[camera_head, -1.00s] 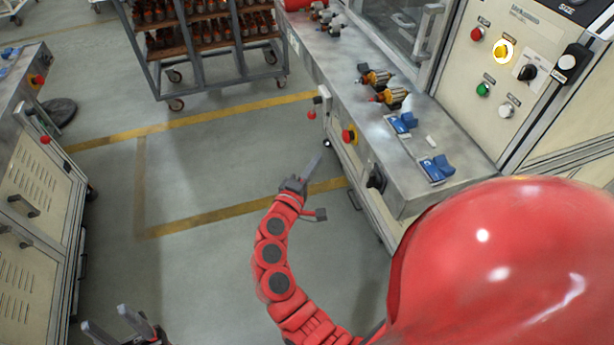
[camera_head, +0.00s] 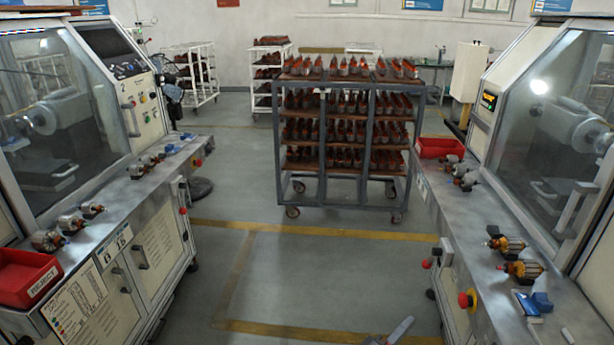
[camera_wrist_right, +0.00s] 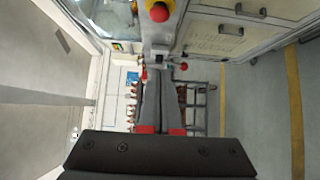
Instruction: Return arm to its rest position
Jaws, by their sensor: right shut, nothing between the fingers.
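My right gripper (camera_head: 402,326) shows at the bottom edge of the head view, low in the aisle beside the right machine's bench. Only its grey fingers and a dark part behind them show; the rest of the arm is below the picture. In the right wrist view its two long grey fingers (camera_wrist_right: 161,78) lie together with red pads at their base, and nothing is between them. My left gripper is not in view.
The right machine's bench (camera_head: 465,235) carries armatures (camera_head: 522,269), a red bin (camera_head: 440,147) and blue holders (camera_head: 533,304). A wheeled rack (camera_head: 340,188) of armatures stands ahead. The left bench holds a red reject bin (camera_head: 28,278). The aisle floor (camera_head: 320,270) is clear.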

